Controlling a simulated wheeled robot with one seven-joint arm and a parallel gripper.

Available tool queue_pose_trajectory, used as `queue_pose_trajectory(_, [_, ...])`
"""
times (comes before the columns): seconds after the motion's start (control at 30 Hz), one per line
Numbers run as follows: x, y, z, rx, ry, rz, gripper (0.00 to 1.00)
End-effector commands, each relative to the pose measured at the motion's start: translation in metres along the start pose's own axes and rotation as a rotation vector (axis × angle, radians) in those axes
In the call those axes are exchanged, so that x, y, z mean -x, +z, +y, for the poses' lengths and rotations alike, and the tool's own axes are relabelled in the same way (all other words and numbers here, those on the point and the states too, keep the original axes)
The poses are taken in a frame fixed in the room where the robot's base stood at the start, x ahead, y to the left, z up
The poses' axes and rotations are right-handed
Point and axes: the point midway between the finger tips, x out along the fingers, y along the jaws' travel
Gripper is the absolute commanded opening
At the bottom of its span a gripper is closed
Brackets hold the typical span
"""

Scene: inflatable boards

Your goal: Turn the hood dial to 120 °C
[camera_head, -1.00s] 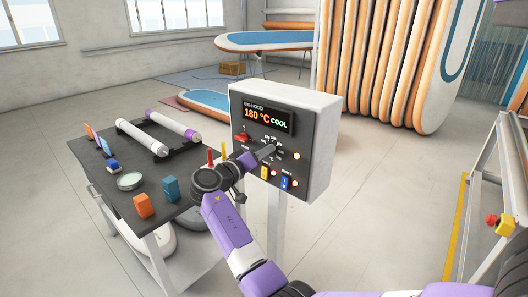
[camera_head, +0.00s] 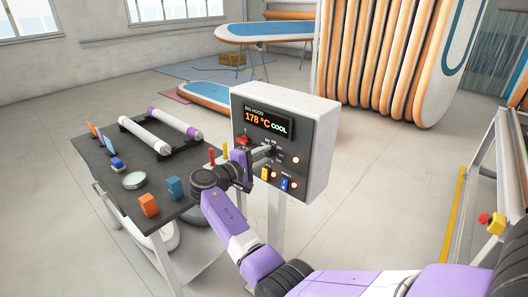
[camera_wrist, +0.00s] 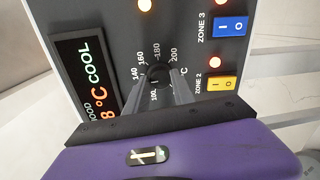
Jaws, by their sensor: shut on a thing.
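The hood control box (camera_head: 316,128) stands on a post beside the table. Its display (camera_head: 268,123) reads "BIG HOOD 178 °C COOL". The dial (camera_wrist: 159,75) is a dark knob in the wrist view, with marks including 140, 160, 180 and 200 around it. My gripper (camera_wrist: 158,88) is shut on the dial, with a finger on either side of it. In the head view my gripper (camera_head: 264,153) reaches the panel face and largely hides the dial. The dial's pointer cannot be made out clearly.
A blue switch (camera_wrist: 231,26) marked Zone 3 and a yellow switch (camera_wrist: 222,84) marked Zone 2 sit close to the dial. A red switch (camera_head: 243,141) is at the panel's left. The dark table (camera_head: 125,205) holds rolls and small blocks. Open floor surrounds the box.

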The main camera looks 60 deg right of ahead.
Motion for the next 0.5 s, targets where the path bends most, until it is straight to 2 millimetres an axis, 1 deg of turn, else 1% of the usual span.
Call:
queue_pose_trajectory(0.03, [0.0015, -0.0018, 0.0040, 0.042, 0.001, 0.002, 0.00])
queue_pose_trajectory(0.2, [0.0012, -0.0019, 0.0033, 0.188, 0.000, -0.011, 0.00])
queue_pose_trajectory(0.5, [0.0011, -0.0027, 0.0014, 0.376, -0.001, -0.026, 0.00])
